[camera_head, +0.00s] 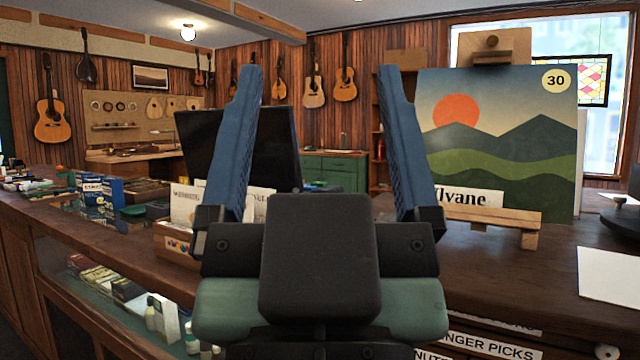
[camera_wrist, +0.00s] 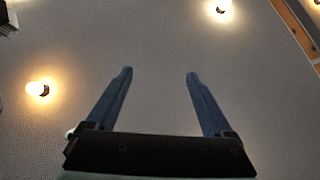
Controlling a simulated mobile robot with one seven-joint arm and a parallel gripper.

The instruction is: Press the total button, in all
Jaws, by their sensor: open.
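My gripper (camera_head: 318,75) rises in the middle of the head view, its two blue fingers wide apart with nothing between them. In the wrist view my gripper (camera_wrist: 160,73) is also open and empty, pointing at the ceiling. No total button can be made out in either view. A dark screen or panel (camera_head: 285,140) stands behind the fingers on the counter, partly hidden by my gripper. I cannot tell whether it belongs to a till. A wooden box (camera_head: 174,246) with small round coloured spots and cards sits left of my gripper, partly covered.
A landscape painting (camera_head: 500,150) on a small easel stands on the counter (camera_head: 510,275) at right, near a white sheet (camera_head: 610,274). Boxes (camera_head: 98,190) and small goods crowd the left counter. Guitars (camera_head: 345,83) hang on the back wall. Lamps (camera_wrist: 38,89) show on the ceiling.

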